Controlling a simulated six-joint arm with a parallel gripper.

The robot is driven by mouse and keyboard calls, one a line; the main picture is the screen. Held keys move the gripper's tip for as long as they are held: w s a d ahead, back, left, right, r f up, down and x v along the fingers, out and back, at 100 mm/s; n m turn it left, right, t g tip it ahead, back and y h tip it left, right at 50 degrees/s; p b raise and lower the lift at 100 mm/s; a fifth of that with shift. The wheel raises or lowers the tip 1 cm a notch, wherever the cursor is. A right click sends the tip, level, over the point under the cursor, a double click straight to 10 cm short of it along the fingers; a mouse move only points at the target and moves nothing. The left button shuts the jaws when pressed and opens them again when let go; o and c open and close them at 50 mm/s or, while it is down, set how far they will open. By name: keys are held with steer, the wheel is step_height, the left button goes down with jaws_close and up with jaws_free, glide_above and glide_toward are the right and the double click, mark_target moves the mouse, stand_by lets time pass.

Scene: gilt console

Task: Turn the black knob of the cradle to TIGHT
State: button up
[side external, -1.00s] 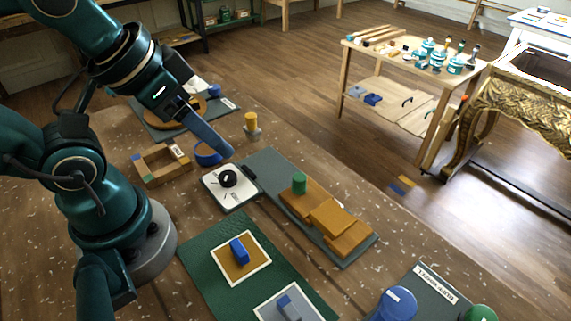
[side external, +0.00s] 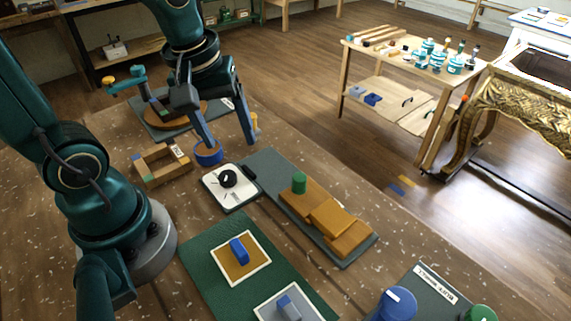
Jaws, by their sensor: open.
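The black knob (side external: 228,176) sits on a white square plate (side external: 213,194), which lies on the speckled bench top. Dark marks show on the plate around the knob, but they are too small to read, so I cannot tell where TIGHT is or how the knob is set. My gripper (side external: 232,146) is open and points down, with its two fingers spread. It is above and behind the knob in the side view, near the round blue-rimmed dish, and does not touch the knob. Nothing shows between the fingers.
The round blue-rimmed dish (side external: 208,156) and an open wooden box (side external: 160,176) stand behind the plate. A grey board with wooden blocks (side external: 325,218) and a green cylinder (side external: 299,182) lies to the right. A green mat (side external: 207,262) with a blue block (side external: 239,251) is in front.

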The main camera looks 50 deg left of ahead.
mark_target(227, 174)
steer(key=f, duration=0.1)
steer(key=a+f+n+g, duration=0.2)
steer(key=f, duration=0.1)
steer(key=shift+s+f, duration=0.1)
steer(key=shift+f, duration=2.6)
steer(key=shift+a, duration=0.1)
jaws_close()
